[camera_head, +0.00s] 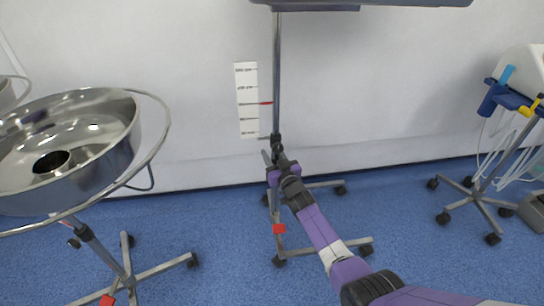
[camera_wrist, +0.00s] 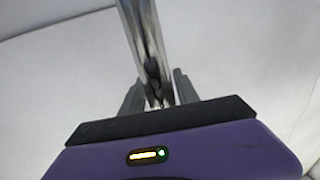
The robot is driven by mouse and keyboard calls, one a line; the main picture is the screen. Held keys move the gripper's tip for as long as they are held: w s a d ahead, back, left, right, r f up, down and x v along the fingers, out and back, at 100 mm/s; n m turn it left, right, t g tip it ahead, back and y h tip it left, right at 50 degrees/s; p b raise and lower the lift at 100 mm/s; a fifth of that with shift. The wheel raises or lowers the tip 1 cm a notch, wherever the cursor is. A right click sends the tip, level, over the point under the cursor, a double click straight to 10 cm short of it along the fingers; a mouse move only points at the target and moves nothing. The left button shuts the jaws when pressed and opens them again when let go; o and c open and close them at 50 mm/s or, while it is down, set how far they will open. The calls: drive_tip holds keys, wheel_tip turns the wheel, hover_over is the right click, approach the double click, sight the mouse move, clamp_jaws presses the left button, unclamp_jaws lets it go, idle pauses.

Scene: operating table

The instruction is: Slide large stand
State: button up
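The large stand (camera_head: 277,62) is a tall upright metal pole at the centre of the head view, under a flat top that is cut off by the frame. Its grey base has casters and a red marker. My gripper (camera_head: 272,157) is at the pole at about mid-height, just below a dark clamp. In the wrist view, the shiny pole (camera_wrist: 143,40) runs down between the two grey fingers of my gripper (camera_wrist: 160,90), one finger close on each side. I cannot tell whether both fingers press on it.
A round steel basin (camera_head: 75,170) on a wheeled stand is at the left. A white wall scale (camera_head: 247,100) with a red pointer is behind the pole. A wheeled device stand (camera_head: 483,195) with hoses is at the right. Blue floor (camera_head: 405,205) is clear between.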

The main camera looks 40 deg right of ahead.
drive_tip(key=shift+o, duration=0.6)
drive_tip(key=shift+f, duration=0.1)
drive_tip(key=p+v, duration=0.4)
drive_tip(key=v, duration=0.4)
drive_tip(key=shift+w, duration=0.1)
